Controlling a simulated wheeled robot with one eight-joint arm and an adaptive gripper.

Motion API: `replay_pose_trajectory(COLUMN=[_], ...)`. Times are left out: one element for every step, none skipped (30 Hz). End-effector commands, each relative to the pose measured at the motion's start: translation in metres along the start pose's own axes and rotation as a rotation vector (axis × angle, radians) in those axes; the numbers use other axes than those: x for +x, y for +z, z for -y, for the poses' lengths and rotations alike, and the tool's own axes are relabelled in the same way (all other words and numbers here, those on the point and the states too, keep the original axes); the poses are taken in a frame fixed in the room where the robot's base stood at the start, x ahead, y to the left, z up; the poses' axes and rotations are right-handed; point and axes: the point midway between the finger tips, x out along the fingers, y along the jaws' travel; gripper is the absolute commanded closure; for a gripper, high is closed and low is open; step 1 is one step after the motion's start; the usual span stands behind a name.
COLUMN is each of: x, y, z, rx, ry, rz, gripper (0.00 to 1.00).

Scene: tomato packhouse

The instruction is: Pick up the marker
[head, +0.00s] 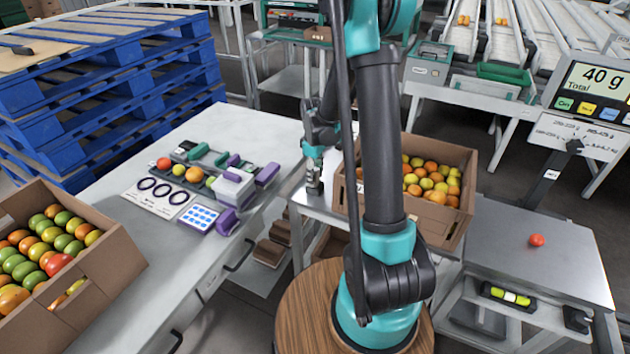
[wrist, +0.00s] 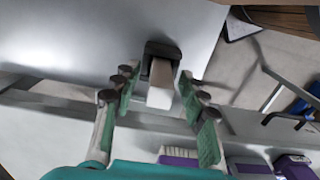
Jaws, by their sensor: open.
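My gripper (wrist: 156,84) is open in the wrist view, its green-padded fingers spread on either side of a pale block-like piece with a dark end (wrist: 161,84). I cannot tell whether this piece is the marker or whether the fingers touch it. No marker is clearly recognisable. Small green pieces (head: 198,151) and purple pieces (head: 267,175) lie among the items on that worktable (head: 255,128), too small to identify.
A tomato box (head: 115,250) stands on the worktable's near left. Another tomato box (head: 440,225) is right of my arm. A scale display (head: 595,85) rises over a metal bench (head: 490,235) with one tomato (head: 537,240). Blue pallets (head: 120,95) stand behind left.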

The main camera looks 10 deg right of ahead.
Motion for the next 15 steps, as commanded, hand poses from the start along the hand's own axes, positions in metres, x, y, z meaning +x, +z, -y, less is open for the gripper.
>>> replay_pose_trajectory(x=[0.0007, 0.0008, 0.0007, 0.0006, 0.0006, 0.0006, 0.0005, 0.0005, 0.0005, 0.0005, 0.0004, 0.0004, 0.0004, 0.0004, 0.0004], y=[0.0001, 0.0001, 0.0001, 0.0001, 0.0000, 0.0000, 0.0000, 0.0000, 0.0000, 0.0000, 0.0000, 0.0000, 0.0000, 0.0000, 0.0000], z=[0.0000, 0.0000, 0.0000, 0.0000, 0.0000, 0.0000, 0.0000, 0.0000, 0.0000, 0.0000, 0.0000, 0.0000, -0.0001, -0.0001, -0.0001], rx=[0.000, 0.000, 0.000, 0.000, 0.000, 0.000, 0.000, 0.000, 0.000, 0.000, 0.000, 0.000, 0.000, 0.000, 0.000], ry=[0.000, 0.000, 0.000, 0.000, 0.000, 0.000, 0.000, 0.000, 0.000, 0.000, 0.000, 0.000, 0.000, 0.000, 0.000], rz=[0.000, 0.000, 0.000, 0.000, 0.000, 0.000, 0.000, 0.000, 0.000, 0.000, 0.000, 0.000, 0.000, 0.000, 0.000], gripper=[0.57, 0.57, 0.57, 0.57, 0.57, 0.57, 0.61, 0.64, 0.69, 0.73, 0.77, 0.82, 0.85, 0.89, 0.94])
